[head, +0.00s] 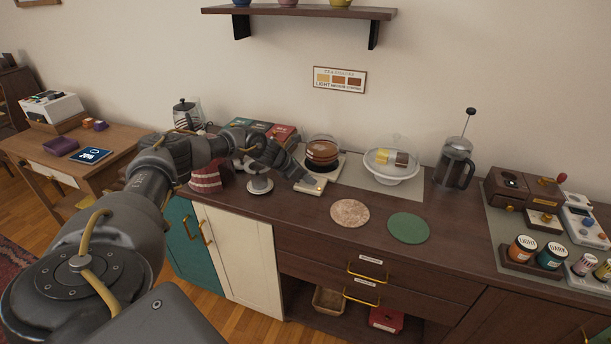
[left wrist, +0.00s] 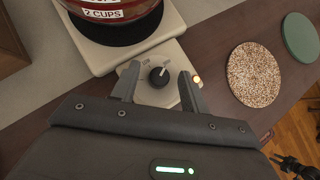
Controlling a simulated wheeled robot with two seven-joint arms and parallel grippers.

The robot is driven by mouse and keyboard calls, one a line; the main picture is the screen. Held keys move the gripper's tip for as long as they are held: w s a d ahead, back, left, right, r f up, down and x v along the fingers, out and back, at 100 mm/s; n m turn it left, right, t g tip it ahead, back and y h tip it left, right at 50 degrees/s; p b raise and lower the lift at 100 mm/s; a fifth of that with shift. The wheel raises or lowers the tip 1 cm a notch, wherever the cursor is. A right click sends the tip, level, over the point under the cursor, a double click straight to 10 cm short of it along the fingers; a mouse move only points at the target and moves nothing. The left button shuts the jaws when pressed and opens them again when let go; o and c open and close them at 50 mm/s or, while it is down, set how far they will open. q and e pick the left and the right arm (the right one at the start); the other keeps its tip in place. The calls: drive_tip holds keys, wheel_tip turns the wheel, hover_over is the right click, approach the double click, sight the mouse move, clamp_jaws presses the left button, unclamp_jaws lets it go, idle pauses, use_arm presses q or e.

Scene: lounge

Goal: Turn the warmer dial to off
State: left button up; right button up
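The warmer (head: 313,185) is a pale flat unit on the dark counter, and it also shows in the left wrist view (left wrist: 97,61). Its black dial (left wrist: 159,77) sits on the front part, with a pale pointer mark; its setting labels are unreadable. A small amber light (left wrist: 196,80) glows beside it. A pot of reddish tea (head: 322,151) stands on the warmer. My left gripper (left wrist: 159,86) is open, its fingers on either side of the dial with visible gaps. A dark jointed part at the left wrist view's lower right may be my right gripper; it is too small to tell.
A speckled round mat (head: 349,213) and a green one (head: 408,228) lie right of the warmer. A small metal stand (head: 260,187) and a red-striped item (head: 205,178) are close to my left arm.

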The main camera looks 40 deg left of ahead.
use_arm(q)
drive_tip(key=c, duration=0.9)
